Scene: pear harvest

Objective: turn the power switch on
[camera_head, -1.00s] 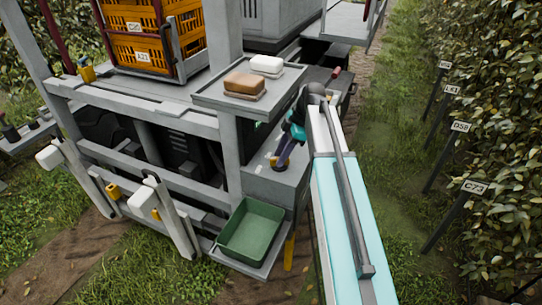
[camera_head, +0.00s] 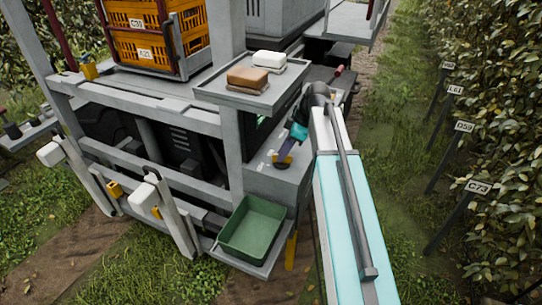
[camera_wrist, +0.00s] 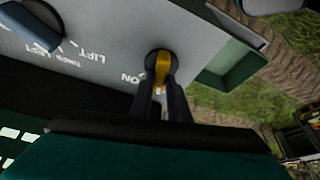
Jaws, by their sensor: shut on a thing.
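The power switch (camera_wrist: 161,62) is a yellow knob handle on a round dark base, set in a grey panel (camera_wrist: 112,38). White lettering that seems to read "ON" lies beside it, upside down in the wrist view. My gripper (camera_wrist: 161,92) has its two dark fingers closed on either side of the yellow handle. In the head view my gripper (camera_head: 286,157) reaches down to the grey control box (camera_head: 262,184), with a bit of yellow at its tips. The fingers hide part of the handle and the lettering.
A blue-handled knob (camera_wrist: 33,28) sits on the same panel, near lettering about lift and tines. A green tray (camera_head: 252,232) stands beside the box. A shelf (camera_head: 225,91) with two small blocks overhangs it. Grass lies open to the right.

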